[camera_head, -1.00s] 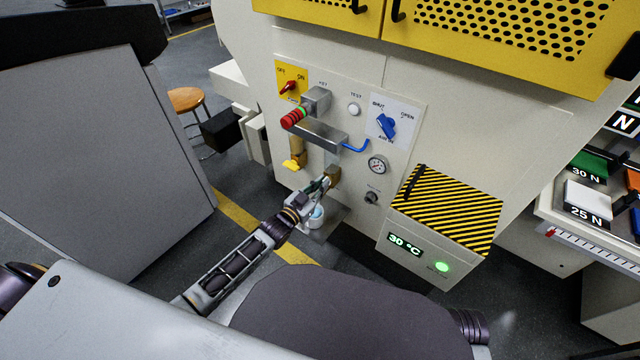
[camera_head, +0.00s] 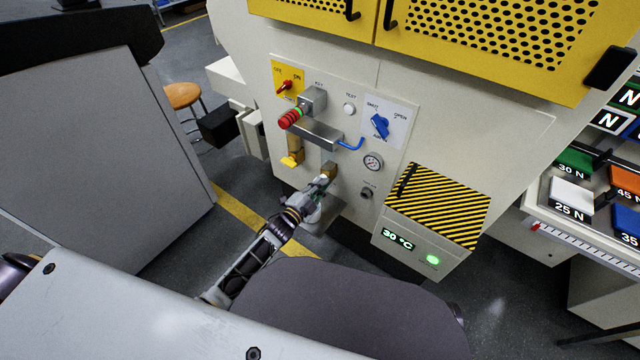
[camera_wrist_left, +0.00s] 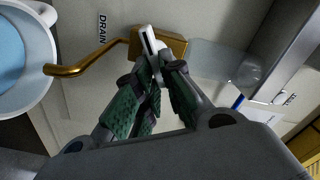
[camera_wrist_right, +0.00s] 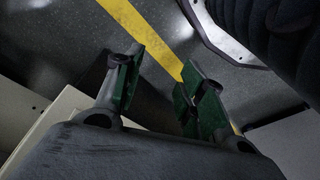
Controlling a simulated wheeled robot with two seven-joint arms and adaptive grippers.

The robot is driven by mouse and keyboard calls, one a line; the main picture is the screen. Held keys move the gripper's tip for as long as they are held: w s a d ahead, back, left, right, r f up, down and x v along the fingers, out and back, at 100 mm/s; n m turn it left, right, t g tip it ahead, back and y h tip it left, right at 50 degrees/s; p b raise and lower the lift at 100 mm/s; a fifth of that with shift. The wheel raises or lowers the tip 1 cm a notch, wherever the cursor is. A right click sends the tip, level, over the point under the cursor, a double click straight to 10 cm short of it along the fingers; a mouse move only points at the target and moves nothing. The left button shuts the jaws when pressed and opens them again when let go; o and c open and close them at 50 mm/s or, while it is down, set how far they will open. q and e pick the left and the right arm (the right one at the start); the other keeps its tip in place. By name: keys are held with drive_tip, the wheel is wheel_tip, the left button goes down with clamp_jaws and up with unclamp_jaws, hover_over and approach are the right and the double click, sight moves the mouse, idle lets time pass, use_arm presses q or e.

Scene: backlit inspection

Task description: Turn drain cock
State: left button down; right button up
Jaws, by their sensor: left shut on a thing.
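The drain cock has a brass body (camera_wrist_left: 172,45), a pale flat lever (camera_wrist_left: 151,42) and a bent brass spout (camera_wrist_left: 88,66), beside the word DRAIN in the left wrist view. In the head view its brass body (camera_head: 329,170) sits low on the machine's front panel. My left gripper (camera_wrist_left: 156,66) is shut on the lever; its green-padded fingers hide the lever's lower part. In the head view the left gripper (camera_head: 321,185) covers part of the cock. My right gripper (camera_wrist_right: 160,75) is open and empty, over the floor in its wrist view.
A white container with blue inside (camera_wrist_left: 45,45) stands under the spout's end. Above the cock are a grey box (camera_head: 316,133) with a blue hose, a red-banded key handle (camera_head: 290,119) and a blue knob (camera_head: 380,125). A striped box (camera_head: 437,205) juts out right.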

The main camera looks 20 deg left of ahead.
use_arm(q)
drive_tip(key=shift+d+f+m+b, duration=0.1)
drive_tip(key=shift+f+m+b, duration=0.1)
drive_tip(key=shift+m, duration=0.8)
drive_tip(key=shift+d+f+m+b, duration=0.15)
drive_tip(key=shift+m+b, duration=0.1)
drive_tip(key=shift+m, duration=0.75)
drive_tip(key=shift+a+f+m+b, duration=0.1)
drive_tip(key=shift+f+m+b, duration=0.1)
drive_tip(key=shift+m, duration=0.8)
use_arm(e)
drive_tip(key=shift+w+a+r, duration=0.1)
drive_tip(key=shift+w+r, duration=0.1)
drive_tip(key=shift+r, duration=0.2)
drive_tip(key=shift+w+a+r, duration=0.1)
drive_tip(key=shift+w+r, duration=0.05)
drive_tip(key=shift+r, duration=0.25)
drive_tip(key=shift+r+t, duration=0.2)
drive_tip(key=shift+t, duration=0.1)
use_arm(q)
drive_tip(key=c, duration=1.5)
unclamp_jaws()
drive_tip(key=shift+c, duration=0.2)
use_arm(e)
drive_tip(key=shift+s+f, duration=0.1)
drive_tip(key=shift+f, duration=0.1)
use_arm(q)
drive_tip(key=shift+s, duration=0.1)
